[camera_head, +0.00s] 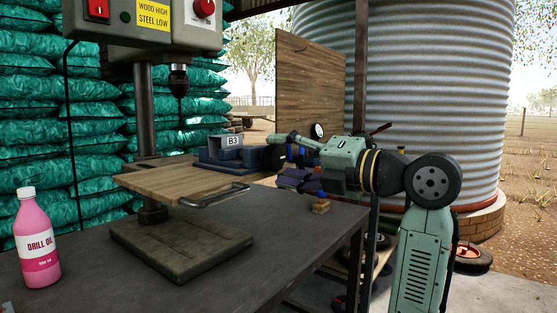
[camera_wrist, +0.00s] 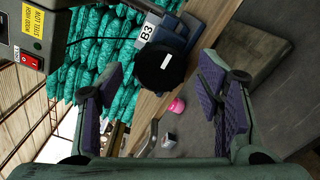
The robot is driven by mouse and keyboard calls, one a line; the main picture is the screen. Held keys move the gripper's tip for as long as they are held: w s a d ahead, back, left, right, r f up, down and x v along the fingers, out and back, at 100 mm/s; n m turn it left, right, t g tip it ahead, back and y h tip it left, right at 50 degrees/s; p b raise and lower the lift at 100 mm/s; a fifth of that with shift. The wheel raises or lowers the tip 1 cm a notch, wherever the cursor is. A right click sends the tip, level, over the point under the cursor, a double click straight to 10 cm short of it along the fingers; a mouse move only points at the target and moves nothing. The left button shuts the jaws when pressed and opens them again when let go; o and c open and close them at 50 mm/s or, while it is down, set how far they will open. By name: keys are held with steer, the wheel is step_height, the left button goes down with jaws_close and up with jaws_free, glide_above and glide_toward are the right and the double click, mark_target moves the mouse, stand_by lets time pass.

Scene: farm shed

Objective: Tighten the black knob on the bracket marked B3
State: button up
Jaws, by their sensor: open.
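The black round knob (camera_wrist: 160,67) with a white mark shows in the wrist view, between and beyond my fingertips. In the head view the black knob (camera_head: 272,156) sits at the right end of a blue bracket (camera_head: 213,155). The bracket carries a white B3 label (camera_head: 233,141), which also shows in the wrist view (camera_wrist: 146,33). My gripper (camera_head: 284,160) is open, on the knob's right side. Its purple-padded fingers show in the wrist view (camera_wrist: 162,88), one on each side of the knob. I cannot tell whether either finger touches it.
The bracket rests on the wooden drill-press table (camera_head: 170,182), which has a metal handle (camera_head: 214,195) in front. The drill chuck (camera_head: 179,80) hangs above.

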steer(key=v, duration=0.8)
